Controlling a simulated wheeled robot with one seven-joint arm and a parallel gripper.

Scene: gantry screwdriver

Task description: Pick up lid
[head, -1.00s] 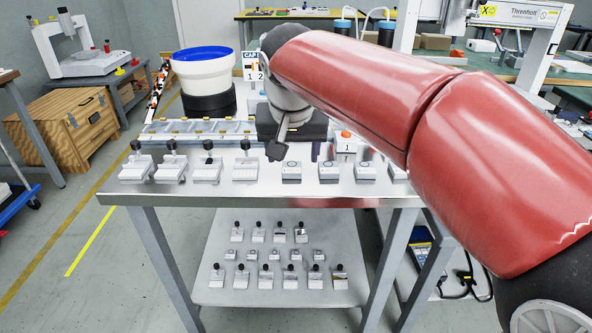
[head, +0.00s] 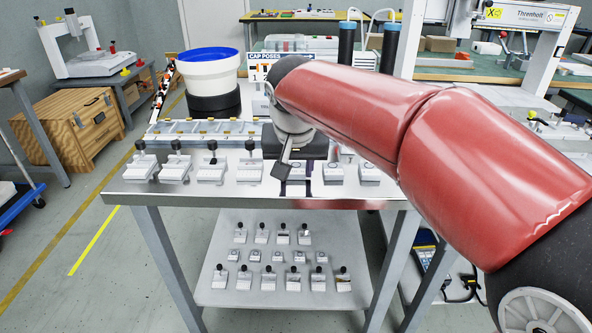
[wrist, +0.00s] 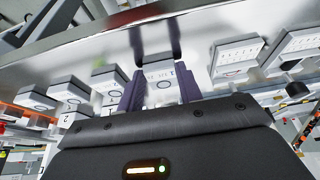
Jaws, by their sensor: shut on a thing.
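My gripper (head: 297,178) is low at the front of the steel table, its two dark fingers on either side of a small pale block. In the wrist view my gripper (wrist: 160,78) is shut on this block, the lid (wrist: 160,88), which has a ring mark and small print on its face. One finger is on its left side and one on its right. The lid also shows between the fingers in the head view (head: 296,171). I cannot tell whether it touches the table. My wrist hides part of the table behind it.
The steel table (head: 250,200) carries similar ring-marked blocks (head: 330,173) right of my gripper and black-knobbed blocks (head: 175,168) to the left. A rail tray (head: 205,133) and a white bin with a blue inside (head: 208,68) stand behind. A lower shelf (head: 300,298) holds several small blocks.

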